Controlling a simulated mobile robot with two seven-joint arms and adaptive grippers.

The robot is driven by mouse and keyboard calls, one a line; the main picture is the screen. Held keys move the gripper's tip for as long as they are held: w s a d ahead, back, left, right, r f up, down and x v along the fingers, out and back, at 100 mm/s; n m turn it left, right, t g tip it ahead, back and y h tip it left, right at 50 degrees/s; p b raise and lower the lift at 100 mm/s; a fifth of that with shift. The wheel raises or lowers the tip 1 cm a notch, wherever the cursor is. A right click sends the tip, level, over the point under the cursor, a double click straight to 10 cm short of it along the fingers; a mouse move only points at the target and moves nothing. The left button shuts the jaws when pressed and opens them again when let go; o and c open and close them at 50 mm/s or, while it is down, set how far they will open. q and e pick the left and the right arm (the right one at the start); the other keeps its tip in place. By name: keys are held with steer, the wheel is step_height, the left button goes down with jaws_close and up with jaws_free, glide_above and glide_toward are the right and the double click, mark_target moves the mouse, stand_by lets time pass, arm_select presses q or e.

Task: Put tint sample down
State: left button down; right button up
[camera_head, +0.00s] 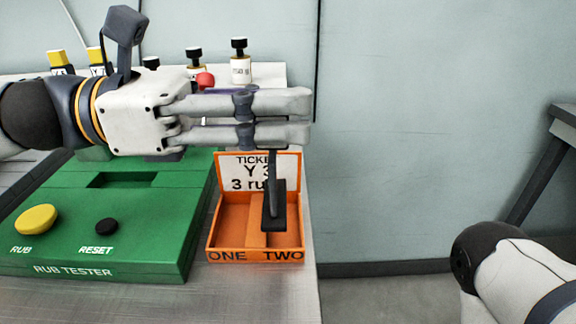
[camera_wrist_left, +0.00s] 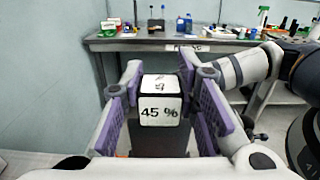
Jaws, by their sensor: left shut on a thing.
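My left gripper (camera_head: 300,117) reaches in from the left above an orange tray (camera_head: 211,240) and is shut on the tint sample. The sample (camera_head: 274,206) is dark, with a thin stem and a flat lower part, and hangs down from the fingers over the right side of the tray, marked TWO. I cannot tell whether it touches the tray floor. In the left wrist view the sample (camera_wrist_left: 160,108) sits between the purple finger pads, with a white label reading 45 %. My right gripper is out of view.
A ticket card (camera_head: 240,170) stands at the tray's back, partly hidden by the sample. A green rub tester (camera_head: 150,250) with yellow and black buttons stands left. Small bottles (camera_head: 240,68) stand behind my arm. The bench ends just right of the tray.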

mark_target(283, 149)
arm_select(q)
steer(key=shift+w+d+f, duration=0.2)
steer(key=shift+w+f, duration=0.15)
steer(key=shift+f, duration=0.15)
steer(key=shift+w+d+f, duration=0.15)
steer(key=shift+w+f, duration=0.2)
steer(key=shift+f, duration=0.1)
steer(key=f, duration=0.2)
steer(key=f+b, duration=0.1)
steer(key=shift+w+d+f, duration=0.15)
steer(key=shift+w+f, duration=0.2)
steer(key=c, duration=1.2)
jaws_free()
steer(key=shift+f, duration=0.15)
steer(key=shift+c, duration=0.2)
steer(key=shift+a, duration=0.2)
steer(key=a, duration=1.1)
steer(key=shift+a+p, duration=0.3)
steer(key=shift+p, duration=0.1)
